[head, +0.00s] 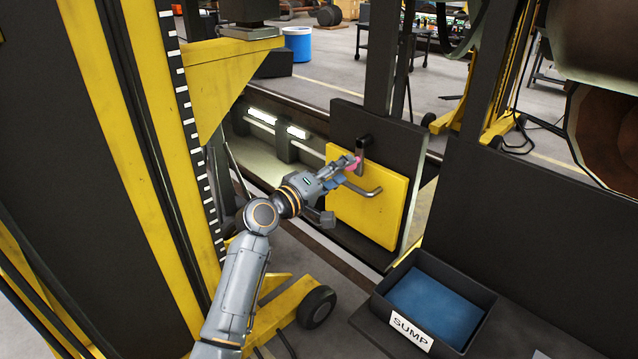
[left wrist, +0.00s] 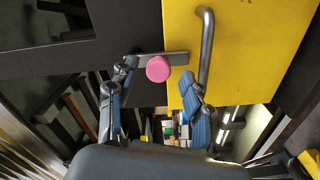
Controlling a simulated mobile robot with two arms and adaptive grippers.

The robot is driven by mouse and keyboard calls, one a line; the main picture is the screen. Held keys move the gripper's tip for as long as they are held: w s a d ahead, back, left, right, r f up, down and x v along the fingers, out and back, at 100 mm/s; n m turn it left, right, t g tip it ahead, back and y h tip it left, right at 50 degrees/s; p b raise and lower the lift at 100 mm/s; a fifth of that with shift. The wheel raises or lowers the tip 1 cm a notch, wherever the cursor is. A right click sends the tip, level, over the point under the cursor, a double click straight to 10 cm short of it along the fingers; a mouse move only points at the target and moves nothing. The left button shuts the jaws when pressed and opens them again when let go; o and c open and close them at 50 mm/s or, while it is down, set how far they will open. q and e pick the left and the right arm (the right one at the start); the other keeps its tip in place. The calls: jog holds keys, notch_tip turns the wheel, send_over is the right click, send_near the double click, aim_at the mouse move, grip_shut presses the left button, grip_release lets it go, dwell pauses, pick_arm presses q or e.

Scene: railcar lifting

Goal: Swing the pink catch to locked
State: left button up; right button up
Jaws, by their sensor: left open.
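The pink catch knob (head: 356,162) sits at the top of a yellow panel (head: 368,208), beside a dark bracket (head: 363,144). In the left wrist view the round pink knob (left wrist: 158,69) is on a flat metal bar (left wrist: 178,58) that spans the edge between the dark plate and the yellow panel (left wrist: 237,50). My left gripper (head: 346,168) is open at the knob. In the left wrist view its fingers (left wrist: 158,76) stand on either side of the knob, apart from it. The right finger is close to the bent handle (left wrist: 206,45). My right gripper is out of view.
The panel's grey handle (head: 362,188) sticks out just below the gripper. A black bin marked SUMP (head: 411,333) stands at the lower right. A yellow lifting column (head: 160,130) rises on the left. A blue drum (head: 298,44) stands farther back.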

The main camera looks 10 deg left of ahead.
pick_arm(q)
jog(key=v, duration=0.8)
jog(key=shift+s+a, duration=0.2)
jog(key=a+f+g+y+b, duration=0.25)
jog(key=f+y, duration=0.25)
jog(key=f, duration=2.2)
jog(key=s+a+f+g+y, duration=0.1)
jog(key=s+f, duration=0.3)
jog(key=f, duration=0.3)
jog(key=s+a+f+m+g+y, duration=0.15)
jog(key=s+f, duration=0.25)
jog(key=f, duration=0.4)
jog(key=s+a+f+n+g, duration=0.1)
jog(key=s+a+f, duration=0.1)
jog(key=s+f, duration=0.35)
jog(key=s+a+f+m+g+y, duration=0.1)
jog(key=s+a+f+m+g, duration=0.1)
jog(key=s+f, duration=0.7)
jog(key=s+a+f+m+g+y+b, duration=0.1)
jog(key=s+f, duration=0.8)
jog(key=s, duration=1)
jog(key=s+a+f+m+g+y+b, duration=0.1)
jog(key=s+a+f+m+g, duration=0.3)
jog(key=s+f, duration=0.5)
jog(key=s+m, duration=0.1)
jog(key=s, duration=0.4)
jog(key=shift+s, duration=0.2)
jog(key=shift+y, duration=0.25)
